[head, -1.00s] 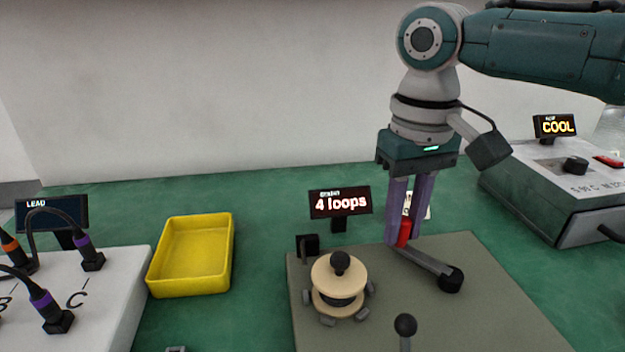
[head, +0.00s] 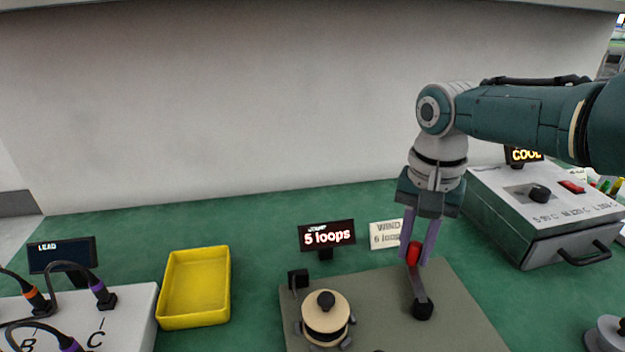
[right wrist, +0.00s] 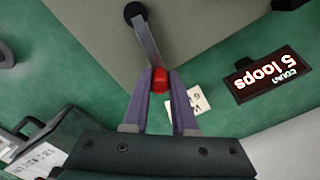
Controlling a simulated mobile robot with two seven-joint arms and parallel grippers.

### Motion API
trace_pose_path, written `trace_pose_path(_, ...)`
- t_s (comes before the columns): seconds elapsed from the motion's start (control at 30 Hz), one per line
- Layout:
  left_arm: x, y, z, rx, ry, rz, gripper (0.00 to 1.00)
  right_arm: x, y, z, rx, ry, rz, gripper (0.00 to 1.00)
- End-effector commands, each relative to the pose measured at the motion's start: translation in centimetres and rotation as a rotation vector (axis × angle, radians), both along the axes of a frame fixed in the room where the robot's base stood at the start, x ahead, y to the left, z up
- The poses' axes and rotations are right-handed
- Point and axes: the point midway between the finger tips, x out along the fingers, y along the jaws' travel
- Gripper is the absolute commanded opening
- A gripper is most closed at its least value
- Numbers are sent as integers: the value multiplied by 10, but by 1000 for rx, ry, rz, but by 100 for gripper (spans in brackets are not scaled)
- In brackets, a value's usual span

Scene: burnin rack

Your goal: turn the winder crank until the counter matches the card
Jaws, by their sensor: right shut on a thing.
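My right gripper (head: 416,250) is shut on the red knob (head: 413,254) of the winder crank (head: 420,290). The crank arm runs from its black hub at the front up to the knob at the back. In the right wrist view the red knob (right wrist: 160,81) sits between the two purple fingers. The counter (head: 327,236) reads "5 loops". The white card (head: 386,235) behind the plate reads "WIND" and "6 loop", its right edge covered by my gripper. The wooden spool (head: 326,318) stands left of the crank. My left gripper is not in view.
The grey base plate (head: 385,310) carries the winder. A yellow tray (head: 194,288) stands empty to the left. A panel with cables (head: 105,330) is at far left. A grey box with a "COOL" display (head: 550,215) is at the right.

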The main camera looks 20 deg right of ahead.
Motion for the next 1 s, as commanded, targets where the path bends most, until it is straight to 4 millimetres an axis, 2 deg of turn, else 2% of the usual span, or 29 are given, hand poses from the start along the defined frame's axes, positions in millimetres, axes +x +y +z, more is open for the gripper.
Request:
trace_pose_path(0.03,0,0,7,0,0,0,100,-3,-3,3,0,4,-47,0)
trace_pose_path(0.5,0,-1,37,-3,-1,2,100,-22,-26,3,-1,2,-462,0)
trace_pose_path(0.73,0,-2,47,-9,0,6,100,-30,-32,2,-3,2,-600,0)
trace_pose_path(1.0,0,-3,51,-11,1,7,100,-36,-35,1,-3,1,-681,0)
